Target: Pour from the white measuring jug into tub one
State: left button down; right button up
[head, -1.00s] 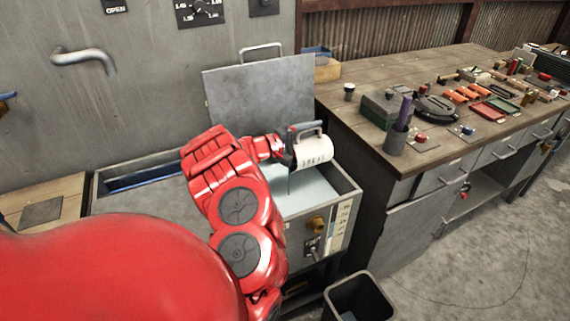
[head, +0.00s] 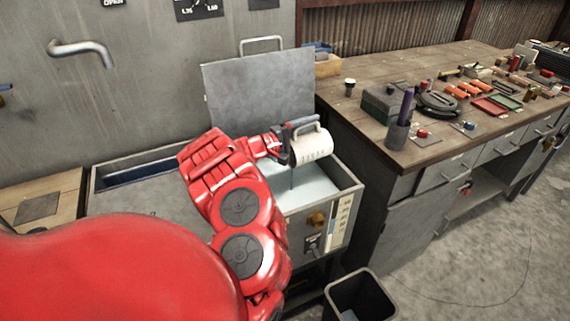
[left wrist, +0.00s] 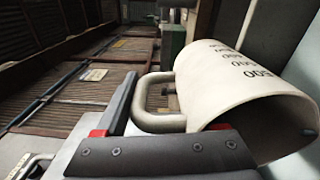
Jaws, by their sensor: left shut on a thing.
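The white measuring jug (head: 314,150) is tipped on its side above the pale tub (head: 328,186) of the grey tank, handle uppermost. My left gripper (head: 290,135) is shut on its handle. In the left wrist view the jug (left wrist: 225,75) has black numbers and a dark opening at the lower right; its handle (left wrist: 150,100) is beside the gripper fingers (left wrist: 125,115). No stream of liquid can be made out. I cannot tell a tub number. My right gripper is not in view.
A raised metal lid (head: 258,90) stands behind the tank. A wooden workbench (head: 370,140) with a green box (head: 380,105) and several tools is at the right. A dark bin (head: 360,297) stands on the floor in front. A wall pipe (head: 80,50) is at the upper left.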

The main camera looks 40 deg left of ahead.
aim_at(322, 132)
pick_arm(q)
jog(key=w+g+p, duration=0.1)
jog(key=p, duration=0.1)
jog(key=w+r+g+y+p, duration=0.1)
jog(key=p, duration=0.2)
jog(key=w+d+r+g+p, duration=0.1)
jog(key=p, duration=0.2)
jog(key=shift+d+g, duration=0.1)
jog(key=shift+g, duration=0.3)
jog(key=shift+w+d+f+g+y+p, duration=0.1)
jog(key=shift+w+f+g+y+p, duration=0.05)
jog(key=shift+w+g+y+p, duration=0.2)
jog(key=shift+f, duration=0.4)
jog(key=g+p, duration=0.2)
jog(key=p, duration=0.2)
jog(key=w+g+y+p, duration=0.1)
jog(key=g+p, duration=0.1)
jog(key=p, duration=0.2)
jog(key=shift+w+d+r+p, duration=0.1)
jog(key=shift+w+d+p, duration=0.05)
jog(key=shift+w+p, duration=0.15)
jog(key=shift+w+g+y+p, duration=0.15)
jog(key=shift+g+y+p, duration=0.1)
jog(key=shift+g+p, duration=0.2)
jog(key=shift+d+f, duration=0.15)
jog(key=shift+f, duration=0.2)
